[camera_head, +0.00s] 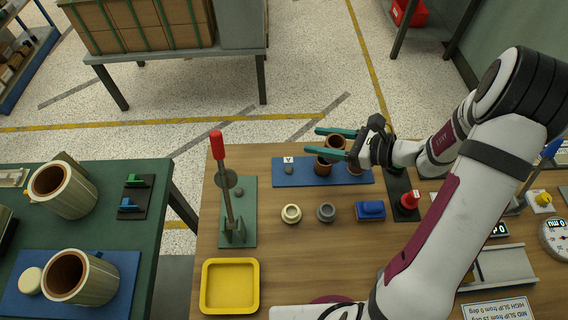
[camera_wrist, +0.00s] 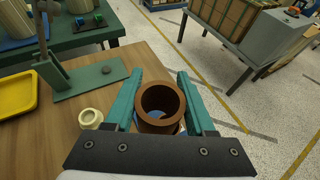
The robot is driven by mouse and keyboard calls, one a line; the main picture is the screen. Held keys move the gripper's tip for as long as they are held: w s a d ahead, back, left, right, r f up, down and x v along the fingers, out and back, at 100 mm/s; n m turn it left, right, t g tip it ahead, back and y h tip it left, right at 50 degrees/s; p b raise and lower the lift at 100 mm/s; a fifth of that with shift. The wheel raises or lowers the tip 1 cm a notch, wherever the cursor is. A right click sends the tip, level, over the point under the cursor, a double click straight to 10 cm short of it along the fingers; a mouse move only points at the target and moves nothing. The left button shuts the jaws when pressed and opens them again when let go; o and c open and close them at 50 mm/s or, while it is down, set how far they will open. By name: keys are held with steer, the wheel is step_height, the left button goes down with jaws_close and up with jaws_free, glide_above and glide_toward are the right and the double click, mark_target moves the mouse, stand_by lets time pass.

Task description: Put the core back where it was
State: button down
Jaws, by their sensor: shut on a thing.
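A brown hollow core (camera_head: 336,141) is held between the two teal fingers of my gripper (camera_head: 319,141). In the wrist view the core (camera_wrist: 160,104) stands upright between the fingers (camera_wrist: 160,78), its open top facing the camera. My gripper is shut on it over the blue mat (camera_head: 302,176) at the back of the wooden table. The gap between the held core and the mat is unclear.
A lever stand with a red handle (camera_head: 217,146) rises left of the mat. A cream ring (camera_head: 291,214), a grey ring (camera_head: 326,212) and a blue block (camera_head: 370,210) lie in front.

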steer(key=w+a+f, duration=0.1)
steer(key=a+f, duration=0.1)
steer(key=a, duration=0.1)
steer(key=w+a+f, duration=0.1)
steer(key=a, duration=0.2)
steer(key=a+f, duration=0.2)
steer(key=a, duration=0.1)
steer(key=shift+w+f, duration=0.3)
steer(key=shift+w, duration=0.1)
steer(key=f, duration=0.4)
steer(key=shift+w+a, duration=0.1)
steer(key=shift+a, duration=0.2)
steer(key=shift+f, duration=0.2)
steer(key=shift+f, duration=0.6)
steer(key=shift+c, duration=1.2)
jaws_free()
